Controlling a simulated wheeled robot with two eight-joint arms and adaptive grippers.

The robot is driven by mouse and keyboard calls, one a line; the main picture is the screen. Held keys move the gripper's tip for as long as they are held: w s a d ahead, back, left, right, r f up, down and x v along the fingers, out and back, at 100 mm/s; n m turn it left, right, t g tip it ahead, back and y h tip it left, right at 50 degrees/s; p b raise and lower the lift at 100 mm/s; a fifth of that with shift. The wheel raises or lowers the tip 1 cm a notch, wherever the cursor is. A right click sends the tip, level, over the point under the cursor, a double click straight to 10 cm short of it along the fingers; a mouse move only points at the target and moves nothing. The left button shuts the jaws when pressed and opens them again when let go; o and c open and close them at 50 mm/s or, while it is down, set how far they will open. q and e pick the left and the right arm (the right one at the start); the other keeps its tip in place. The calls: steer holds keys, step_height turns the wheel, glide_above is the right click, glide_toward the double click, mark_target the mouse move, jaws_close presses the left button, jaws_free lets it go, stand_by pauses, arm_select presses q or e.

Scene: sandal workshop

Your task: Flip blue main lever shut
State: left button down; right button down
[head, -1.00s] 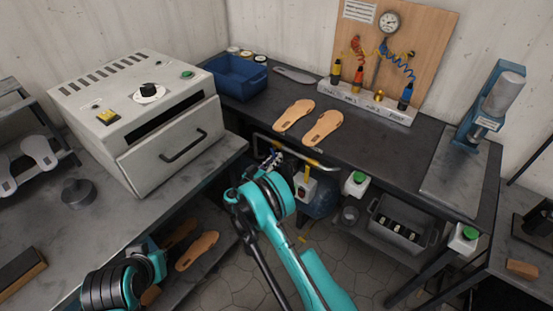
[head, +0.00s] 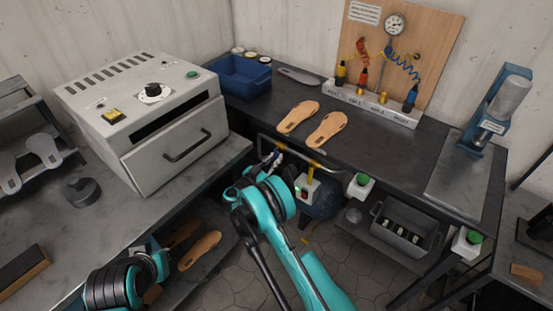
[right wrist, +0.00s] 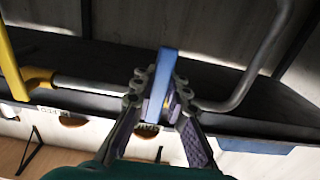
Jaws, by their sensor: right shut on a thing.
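The blue main lever (right wrist: 163,80) stands between the two fingers of my right gripper (right wrist: 153,92) in the right wrist view. The fingers are shut on it from both sides. In that picture the lever runs up and down, across the line of the grey pipe (right wrist: 92,87). In the head view my right gripper (head: 269,163) is at the pipe below the bench's front edge, and the lever is too small and covered there to make out. My left arm shows at the bottom left of the head view, but its fingers are out of sight.
A yellow pipe part (right wrist: 37,80) is left of the lever. A white switch box (head: 307,190) hangs close right of my right gripper. The dark bench (head: 385,150) above bears sandal soles (head: 298,117) and a blue bin (head: 240,75). A white oven (head: 140,115) stands left.

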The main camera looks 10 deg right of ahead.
steer(key=c, duration=1.5)
jaws_free()
steer(key=v, duration=1.2)
steer(key=shift+s+f, duration=0.1)
